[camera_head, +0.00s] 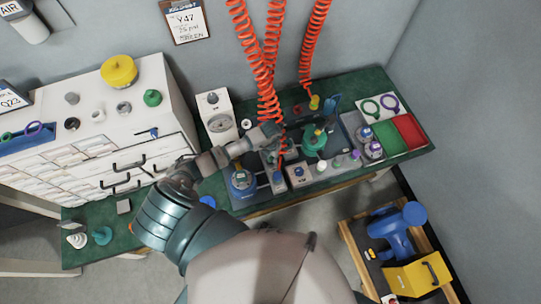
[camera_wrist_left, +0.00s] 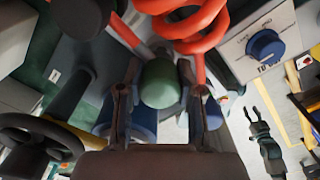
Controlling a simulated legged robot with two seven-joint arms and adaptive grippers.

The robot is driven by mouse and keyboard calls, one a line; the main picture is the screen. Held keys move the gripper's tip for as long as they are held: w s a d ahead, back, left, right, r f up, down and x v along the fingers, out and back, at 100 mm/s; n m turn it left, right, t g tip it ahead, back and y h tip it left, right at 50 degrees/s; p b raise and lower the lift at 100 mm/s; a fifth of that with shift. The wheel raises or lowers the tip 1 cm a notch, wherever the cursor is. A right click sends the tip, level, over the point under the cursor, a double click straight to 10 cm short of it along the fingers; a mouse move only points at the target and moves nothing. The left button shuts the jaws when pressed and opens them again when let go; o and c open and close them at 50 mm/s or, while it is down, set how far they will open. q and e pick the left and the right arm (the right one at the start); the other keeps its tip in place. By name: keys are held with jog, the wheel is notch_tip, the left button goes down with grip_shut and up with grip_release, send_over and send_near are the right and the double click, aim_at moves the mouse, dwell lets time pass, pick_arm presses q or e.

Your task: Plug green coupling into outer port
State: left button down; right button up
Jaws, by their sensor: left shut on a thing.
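My left gripper (camera_head: 278,132) reaches in from the left over the test fixtures on the green bench. In the left wrist view its two fingers (camera_wrist_left: 160,100) stand on either side of the green coupling (camera_wrist_left: 162,84) and are shut on it. A red coiled hose (camera_wrist_left: 190,22) shows just above the coupling. In the head view the gripper and the hoses largely hide the coupling. I cannot tell which opening is the outer port. What seems to be my right gripper (camera_wrist_left: 258,118) hangs low at the right of the left wrist view, too small to judge.
A green fitting (camera_head: 314,139) stands right of the gripper. A blue-topped fixture (camera_head: 242,180) is at the bench's front. Red coiled hoses (camera_head: 270,60) hang close behind the gripper. A white gauge box (camera_head: 216,117) and drawer cabinet (camera_head: 110,125) stand left; red and green trays (camera_head: 408,131) lie right.

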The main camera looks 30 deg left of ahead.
pick_arm(q)
jog(key=shift+f+b, duration=0.4)
jog(key=shift+f, duration=0.25)
jog(key=c, duration=0.7)
grip_release()
notch_tip(320, 180, up, 12)
jog(key=shift+f, duration=0.1)
